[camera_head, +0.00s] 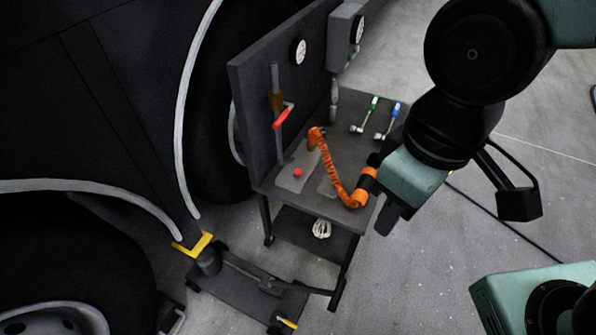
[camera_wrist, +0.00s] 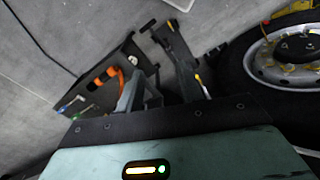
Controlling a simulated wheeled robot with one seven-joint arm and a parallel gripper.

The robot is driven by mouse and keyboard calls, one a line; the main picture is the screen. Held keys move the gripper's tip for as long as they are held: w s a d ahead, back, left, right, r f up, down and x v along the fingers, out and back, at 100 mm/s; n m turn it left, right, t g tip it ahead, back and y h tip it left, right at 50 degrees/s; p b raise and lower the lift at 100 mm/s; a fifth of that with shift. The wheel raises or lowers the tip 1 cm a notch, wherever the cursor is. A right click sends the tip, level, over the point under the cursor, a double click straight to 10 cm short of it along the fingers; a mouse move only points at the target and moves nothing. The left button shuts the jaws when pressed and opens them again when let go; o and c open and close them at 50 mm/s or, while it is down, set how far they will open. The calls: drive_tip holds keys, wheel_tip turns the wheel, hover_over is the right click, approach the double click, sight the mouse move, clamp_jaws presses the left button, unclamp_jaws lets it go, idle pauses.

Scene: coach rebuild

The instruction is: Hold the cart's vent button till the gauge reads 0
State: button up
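The cart (camera_head: 340,98) stands beside the coach's wheel, with a dark upright panel at its back. A small red button (camera_head: 298,172) sits on a grey plate on the cart's top; I take it for the vent button. One round white gauge (camera_head: 299,51) is on the panel, and another gauge (camera_head: 359,29) is on a grey box behind. Both are too small to read. My gripper (camera_head: 390,218) is at the cart's front right corner, apart from the button. Its fingers show in the wrist view (camera_wrist: 141,92), but their opening is unclear. The button is not discernible there.
An orange coiled hose (camera_head: 335,172) lies across the cart top, its end near my gripper. A red-handled lever (camera_head: 283,116) is on the panel. Green-handled (camera_head: 374,103) and blue-handled (camera_head: 396,109) tools lie at the back right. A floor jack (camera_head: 245,285) stands below left.

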clamp_jaws()
idle(1.6)
